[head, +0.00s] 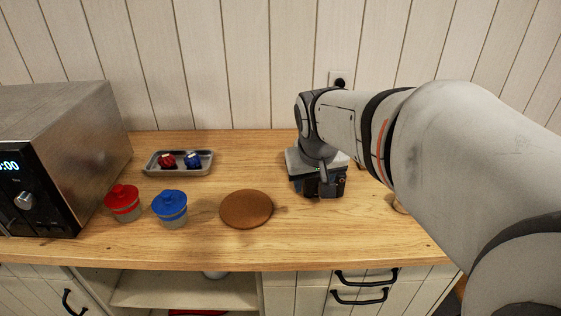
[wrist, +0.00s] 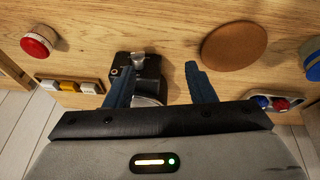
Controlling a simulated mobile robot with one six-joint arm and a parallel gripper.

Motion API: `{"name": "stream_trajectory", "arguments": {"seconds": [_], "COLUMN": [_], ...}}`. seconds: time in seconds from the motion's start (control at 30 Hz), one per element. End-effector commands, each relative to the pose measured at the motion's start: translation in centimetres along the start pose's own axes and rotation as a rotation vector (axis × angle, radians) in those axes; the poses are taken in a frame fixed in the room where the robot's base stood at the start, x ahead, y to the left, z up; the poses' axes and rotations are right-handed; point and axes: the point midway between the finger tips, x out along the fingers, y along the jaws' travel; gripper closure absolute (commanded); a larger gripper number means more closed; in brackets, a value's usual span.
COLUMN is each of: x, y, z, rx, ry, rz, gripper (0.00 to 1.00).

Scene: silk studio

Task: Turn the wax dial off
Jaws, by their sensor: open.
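The wax dial appears to be the small silver knob (wrist: 138,61) on a black device (wrist: 152,78) in the wrist view. My gripper (wrist: 158,68) is open, with nothing held. Its left finger overlaps the device's left side; its right finger is over bare wood to the right. The knob lies between the finger lines, nearer the left fingertip and slightly beyond it; I see no contact. The gripper body hides the device's lower part, and the knob's setting is unreadable. In the head view, my gripper covers most of the device (head: 331,188).
A brown round mat (head: 246,209), a blue-lidded jar (head: 171,207) and a red-lidded jar (head: 123,202) stand left. A metal tray (head: 200,171) is behind them. An oven (head: 62,145) stands far left. A red button (wrist: 37,42) and a switch block (wrist: 68,87) show in the wrist view.

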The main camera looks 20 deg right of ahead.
Motion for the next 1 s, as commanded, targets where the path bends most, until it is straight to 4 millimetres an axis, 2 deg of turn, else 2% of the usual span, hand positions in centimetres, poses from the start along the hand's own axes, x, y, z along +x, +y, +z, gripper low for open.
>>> {"name": "stream_trajectory", "arguments": {"seconds": [0.03,0.2,0.4,0.8,1.0], "x": [3.3,7.1,8.8,14.6,15.8], "y": [0.8,3.3,4.5,5.1,5.2], "z": [-0.7,-3.5,-4.8,-4.9,-5.0], "rx": [0.017,0.054,0.068,0.069,0.069], "ry": [0.001,0.018,0.022,0.021,0.024], "rz": [0.019,0.066,0.086,0.087,0.086], "gripper": [0.5,0.5,0.5,0.5,0.5]}}
